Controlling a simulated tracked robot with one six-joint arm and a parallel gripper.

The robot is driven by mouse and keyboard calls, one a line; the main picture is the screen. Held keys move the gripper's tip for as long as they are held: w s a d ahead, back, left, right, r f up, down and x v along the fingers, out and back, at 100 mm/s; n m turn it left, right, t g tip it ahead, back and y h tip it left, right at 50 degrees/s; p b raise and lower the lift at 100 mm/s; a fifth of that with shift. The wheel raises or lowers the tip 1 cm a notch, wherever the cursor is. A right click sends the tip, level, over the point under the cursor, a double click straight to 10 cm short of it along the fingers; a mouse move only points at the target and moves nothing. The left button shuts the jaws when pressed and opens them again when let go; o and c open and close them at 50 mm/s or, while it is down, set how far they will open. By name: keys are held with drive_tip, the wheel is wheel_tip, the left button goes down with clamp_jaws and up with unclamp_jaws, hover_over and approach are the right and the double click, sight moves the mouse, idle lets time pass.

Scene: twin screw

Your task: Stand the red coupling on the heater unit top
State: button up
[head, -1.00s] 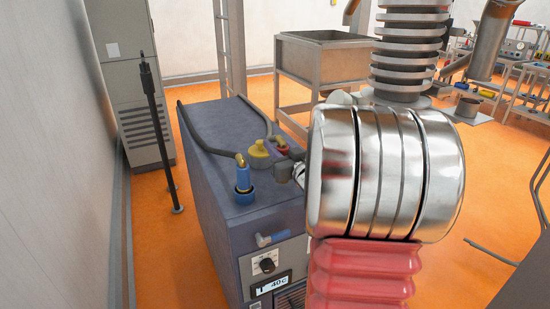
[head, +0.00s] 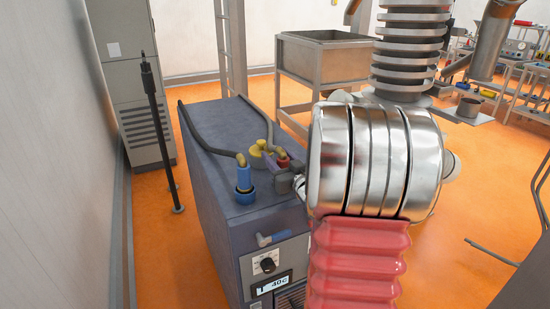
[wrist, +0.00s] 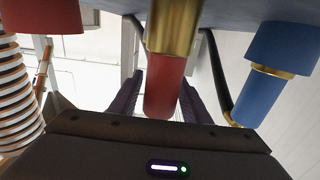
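The heater unit (head: 225,215) is a blue-grey box with a flat top (head: 215,150) in the head view. The wrist view is upside down. In it the red coupling (wrist: 165,88), with its brass end (wrist: 172,28) toward the heater top, lies between the purple fingers of my gripper (wrist: 163,90), which appears shut on it.
A blue coupling (head: 244,180) stands on the top, left of my gripper; it also shows in the wrist view (wrist: 262,82). A yellow fitting (head: 257,148) is just behind. A red fitting (wrist: 42,18) is on the other side.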

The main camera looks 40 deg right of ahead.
drive_tip(key=shift+o, duration=0.2)
drive_tip(key=v, duration=1.2)
drive_tip(key=shift+r, duration=0.15)
drive_tip(key=shift+a, duration=0.1)
idle(0.4)
